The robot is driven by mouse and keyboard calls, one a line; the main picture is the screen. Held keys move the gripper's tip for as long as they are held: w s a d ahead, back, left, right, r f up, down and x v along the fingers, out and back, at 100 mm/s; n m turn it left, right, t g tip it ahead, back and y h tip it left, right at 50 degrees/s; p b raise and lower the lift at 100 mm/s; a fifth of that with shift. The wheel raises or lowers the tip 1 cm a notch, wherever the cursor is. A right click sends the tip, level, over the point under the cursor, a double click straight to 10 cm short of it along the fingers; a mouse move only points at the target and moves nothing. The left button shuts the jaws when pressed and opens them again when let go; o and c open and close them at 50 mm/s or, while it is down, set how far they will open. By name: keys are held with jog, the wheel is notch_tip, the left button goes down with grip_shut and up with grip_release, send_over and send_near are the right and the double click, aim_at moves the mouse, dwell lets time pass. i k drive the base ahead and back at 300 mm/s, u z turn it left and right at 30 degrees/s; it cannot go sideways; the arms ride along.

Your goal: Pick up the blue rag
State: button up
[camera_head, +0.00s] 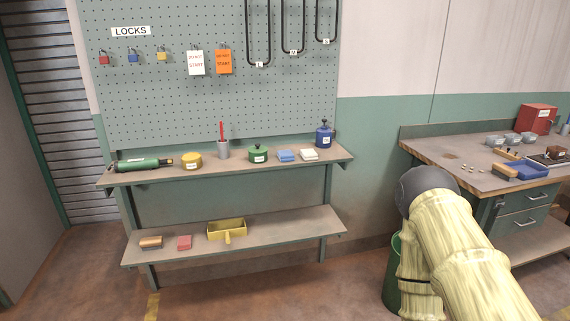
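The blue rag (286,155) is a small folded blue cloth lying flat on the upper shelf of the bench (230,168), right of its middle. A white folded cloth (309,154) lies just right of it, and a green lidded pot (258,153) stands just left of it. Nothing covers the rag. My arm, in a pale yellow sleeve with a dark grey rounded end, rises at the lower right, well to the right of the rag. My gripper's fingers do not show.
A blue canister (323,134), a grey cup with a red stick (223,148), a yellow pot (191,160) and a green tool (138,164) share the shelf. A workbench (430,151) stands right. Floor in front is clear.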

aim_at(284, 155)
jog(key=z, duration=0.15)
jog(key=i, duration=1.1)
jog(key=u, duration=0.65)
